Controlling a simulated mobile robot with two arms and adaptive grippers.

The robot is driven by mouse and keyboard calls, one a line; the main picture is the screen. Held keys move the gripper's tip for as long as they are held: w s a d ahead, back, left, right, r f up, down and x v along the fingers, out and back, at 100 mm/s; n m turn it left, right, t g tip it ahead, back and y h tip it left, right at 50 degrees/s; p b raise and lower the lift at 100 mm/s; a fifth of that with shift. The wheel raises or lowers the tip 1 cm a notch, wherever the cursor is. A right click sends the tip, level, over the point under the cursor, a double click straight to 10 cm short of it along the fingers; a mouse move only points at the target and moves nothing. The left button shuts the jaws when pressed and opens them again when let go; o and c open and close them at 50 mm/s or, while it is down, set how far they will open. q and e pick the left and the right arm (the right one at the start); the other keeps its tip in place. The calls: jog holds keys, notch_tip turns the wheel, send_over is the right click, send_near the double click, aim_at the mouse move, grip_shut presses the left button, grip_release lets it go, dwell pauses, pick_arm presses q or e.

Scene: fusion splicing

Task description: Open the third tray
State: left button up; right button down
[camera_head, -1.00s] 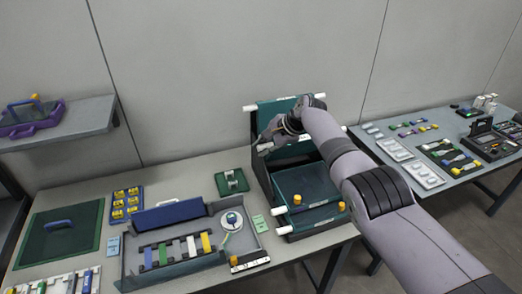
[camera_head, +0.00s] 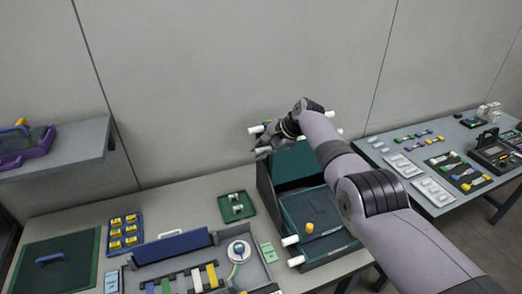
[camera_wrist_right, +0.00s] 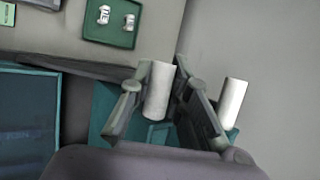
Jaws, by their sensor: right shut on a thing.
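A dark green stack of hinged trays (camera_head: 265,190) stands at the table's right end. A raised tray (camera_head: 297,163) slopes up at its back, with white handle ends (camera_head: 256,129) of another raised tray close behind. My right gripper (camera_head: 265,147) is at the left side of the raised trays, its jaws around a white handle end, which shows between the fingers in the wrist view (camera_wrist_right: 158,90). A second white handle end (camera_wrist_right: 232,98) stands beside the fingers. A lower tray (camera_head: 315,205) lies flat with an orange cap (camera_head: 309,227). My arm hides the stack's right side. My left gripper is out of view.
A small green tray (camera_head: 237,206), a blue box of yellow pieces (camera_head: 124,232) and a grey work tray (camera_head: 255,268) lie to the left. A second table (camera_head: 398,140) with parts is at the right. The wall is close behind the stack.

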jog(key=shift+w, duration=0.25)
jog(key=shift+r, duration=0.1)
jog(key=c, duration=1.9)
grip_release()
jog(key=shift+o, duration=0.6)
jog(key=shift+w, duration=0.1)
jog(key=v, duration=1.1)
jog(key=shift+s+d+r, duration=0.2)
jog(key=shift+s+r, duration=0.05)
jog(key=shift+r, duration=0.05)
